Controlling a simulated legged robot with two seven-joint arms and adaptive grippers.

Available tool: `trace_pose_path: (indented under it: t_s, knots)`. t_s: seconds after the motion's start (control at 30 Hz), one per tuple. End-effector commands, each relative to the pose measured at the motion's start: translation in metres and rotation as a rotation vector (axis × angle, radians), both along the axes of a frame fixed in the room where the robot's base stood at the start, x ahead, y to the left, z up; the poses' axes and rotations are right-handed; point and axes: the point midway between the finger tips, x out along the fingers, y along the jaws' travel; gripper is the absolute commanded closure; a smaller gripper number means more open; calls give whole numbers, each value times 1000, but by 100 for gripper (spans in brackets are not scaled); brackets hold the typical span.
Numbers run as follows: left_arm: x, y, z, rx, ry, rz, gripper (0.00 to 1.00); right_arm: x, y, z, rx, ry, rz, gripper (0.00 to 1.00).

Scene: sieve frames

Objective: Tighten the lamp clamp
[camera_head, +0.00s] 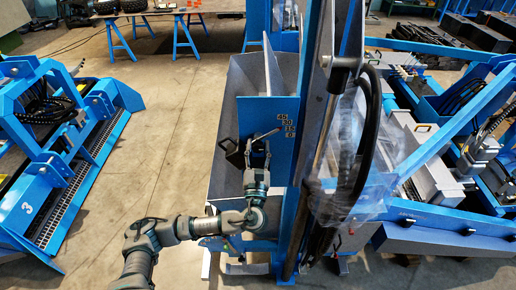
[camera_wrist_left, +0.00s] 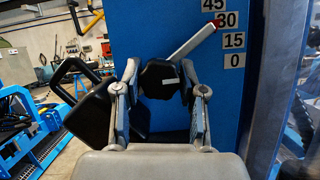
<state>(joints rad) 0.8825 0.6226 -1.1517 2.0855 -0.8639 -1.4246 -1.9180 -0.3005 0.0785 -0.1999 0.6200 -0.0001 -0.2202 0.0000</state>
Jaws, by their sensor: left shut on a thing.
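In the left wrist view, the black clamp knob (camera_wrist_left: 158,80) sits on a blue upright panel, between the fingers of my left gripper (camera_wrist_left: 163,90). The gripper is shut on the knob, one finger on each side. A pale lever (camera_wrist_left: 194,42) slants up right from the knob, its red tip close to the 30 mark. The black lamp (camera_wrist_left: 88,112) with its square frame hangs left of the knob, partly behind the left finger. In the head view, my left gripper (camera_head: 257,152) is at the blue panel, beside the lamp (camera_head: 236,153). My right gripper is not in view.
A scale plate (camera_head: 287,126) with 45, 30, 15 and 0 is right of the gripper. A blue mast (camera_head: 310,130) with black hoses (camera_head: 371,130) and clear plastic film stands close on the right. Blue machine frames (camera_head: 60,160) stand left, with open floor between.

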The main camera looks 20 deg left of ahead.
Motion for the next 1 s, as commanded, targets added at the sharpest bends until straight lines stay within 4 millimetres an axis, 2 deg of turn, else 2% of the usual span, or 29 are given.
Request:
trace_pose_path:
  t_s: [0.37,1.0]
  knots:
    - [0,-1,-3,-205,-56,-1,94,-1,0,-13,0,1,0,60]
    - [0,-1,-1,-788,-223,3,94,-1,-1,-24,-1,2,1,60]
